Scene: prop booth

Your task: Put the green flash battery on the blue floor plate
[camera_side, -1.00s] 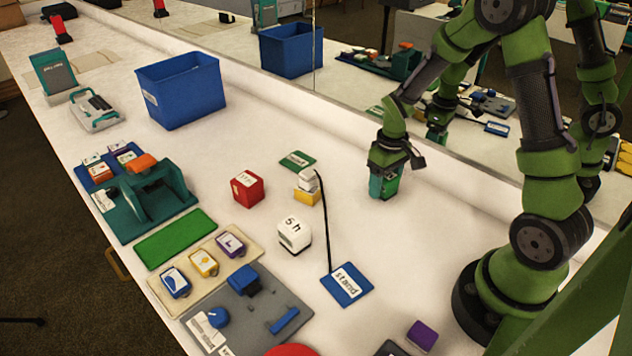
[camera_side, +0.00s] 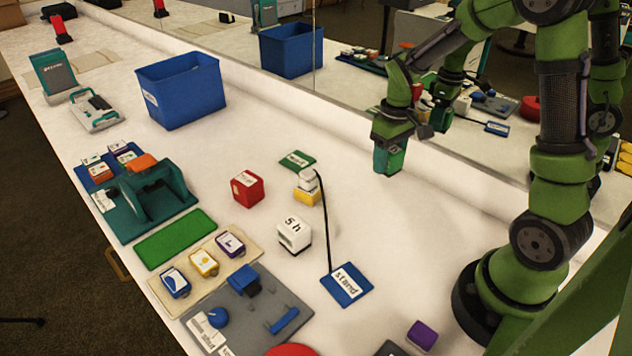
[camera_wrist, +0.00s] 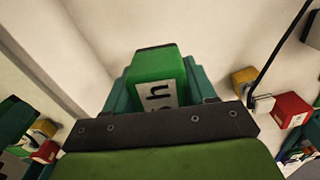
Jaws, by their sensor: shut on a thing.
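My gripper (camera_side: 389,160) is shut on the green flash battery (camera_wrist: 160,66), a green block with a white label partly showing an "h". In the wrist view it sits between the teal fingers, with its lower part hidden behind the gripper body. In the side view the gripper is above the white table, and the fingers largely cover the battery. The blue floor plate (camera_side: 340,294), with a white "stand" label, lies flat in front of and left of the gripper. Its top is bare, except that a thin black pole rises at its back edge.
A white "5 h" block (camera_side: 294,236), a red block (camera_side: 247,188) and a yellow-and-white stack (camera_side: 307,190) stand left of the gripper. A green labelled plate (camera_side: 298,160) lies behind them. A mirrored wall runs along the back. Table around the blue plate's right side is clear.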

